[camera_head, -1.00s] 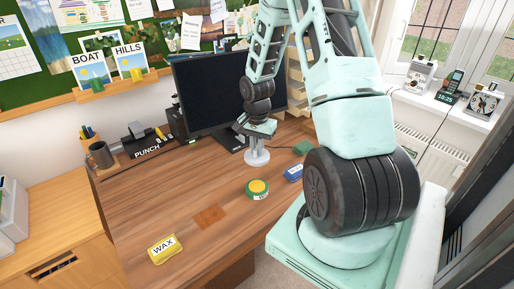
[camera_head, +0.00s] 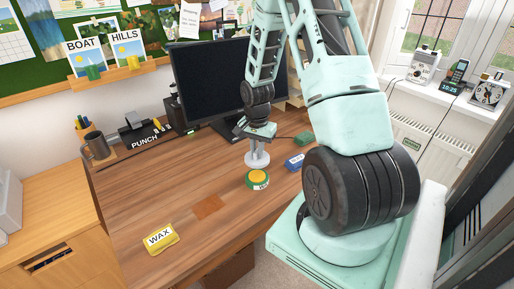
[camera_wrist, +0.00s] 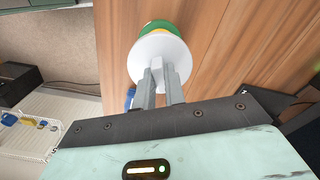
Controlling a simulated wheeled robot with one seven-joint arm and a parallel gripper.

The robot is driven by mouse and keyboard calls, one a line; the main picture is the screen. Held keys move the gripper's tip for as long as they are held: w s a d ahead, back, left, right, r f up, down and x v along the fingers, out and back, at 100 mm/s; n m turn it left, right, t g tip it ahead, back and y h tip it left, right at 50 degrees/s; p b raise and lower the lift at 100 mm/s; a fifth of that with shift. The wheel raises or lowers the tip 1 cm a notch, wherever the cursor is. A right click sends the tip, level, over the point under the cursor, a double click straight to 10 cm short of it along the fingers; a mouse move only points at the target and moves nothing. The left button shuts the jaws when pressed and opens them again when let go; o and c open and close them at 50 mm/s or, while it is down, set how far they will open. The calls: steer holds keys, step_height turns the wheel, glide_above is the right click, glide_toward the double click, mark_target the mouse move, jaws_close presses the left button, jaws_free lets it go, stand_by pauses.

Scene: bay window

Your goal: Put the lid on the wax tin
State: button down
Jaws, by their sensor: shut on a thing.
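My gripper (camera_head: 257,141) is shut on the knob of a white round lid (camera_head: 257,161). In the wrist view the fingers (camera_wrist: 166,76) pinch the knob, and the lid's white disc (camera_wrist: 155,62) spreads below them. A round green tin with a yellow top (camera_head: 258,179) stands on the desk, just in front of the lid in the head view. Its label is too small to read. In the wrist view the tin (camera_wrist: 150,24) is partly hidden behind the lid. A yellow block marked WAX (camera_head: 161,239) lies near the desk's front left.
The wooden desk (camera_head: 150,195) has free room around an orange-brown square (camera_head: 209,207). A blue box (camera_head: 294,162) and a green item (camera_head: 303,139) lie right of the tin. A monitor (camera_head: 212,85) stands behind my gripper. A mug (camera_head: 97,145) and punch (camera_head: 145,133) are at the left.

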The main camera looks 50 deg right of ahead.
steer(key=shift+f+b, duration=2)
steer(key=shift+f, duration=1.3)
steer(key=shift+f, duration=0.55)
stand_by(1.3)
steer(key=c, duration=1.9)
jaws_free()
steer(key=o, duration=0.5)
steer(key=shift+r+p, duration=2.85)
steer(key=shift+r, duration=0.65)
